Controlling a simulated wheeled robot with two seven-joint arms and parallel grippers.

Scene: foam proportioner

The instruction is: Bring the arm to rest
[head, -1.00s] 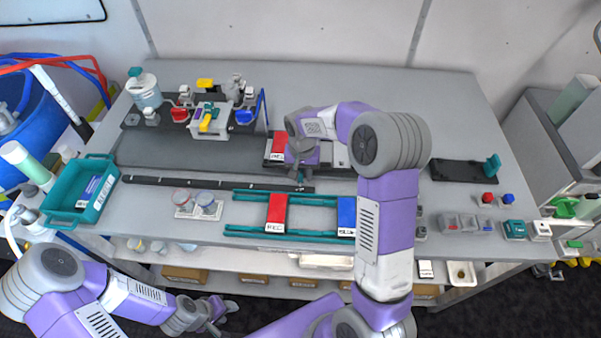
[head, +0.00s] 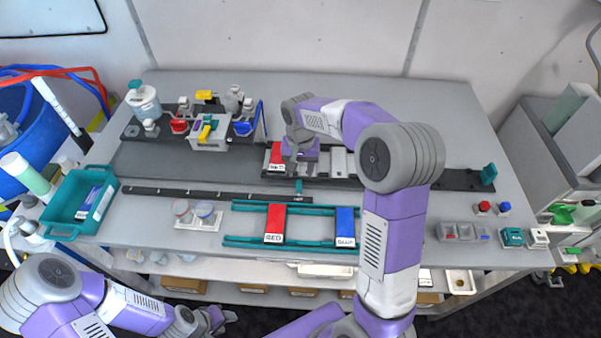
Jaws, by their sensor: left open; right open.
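My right arm reaches up over the bench from the lower right and bends back to the left. Its gripper (head: 299,172) points down near the red block in the dark tray at mid-bench, above a small teal piece (head: 298,186). Its fingers are small and partly hidden by the wrist, and I see nothing held in them. My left gripper (head: 220,318) is low at the front left, in front of the bench and below its top. It is open and empty.
The grey bench (head: 400,95) holds a teal rail frame (head: 255,240) with red and blue blocks. A teal tray (head: 65,228) is at left. A bottle (head: 144,102) and the proportioner (head: 209,133) stand at the back left. The back right of the bench is clear.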

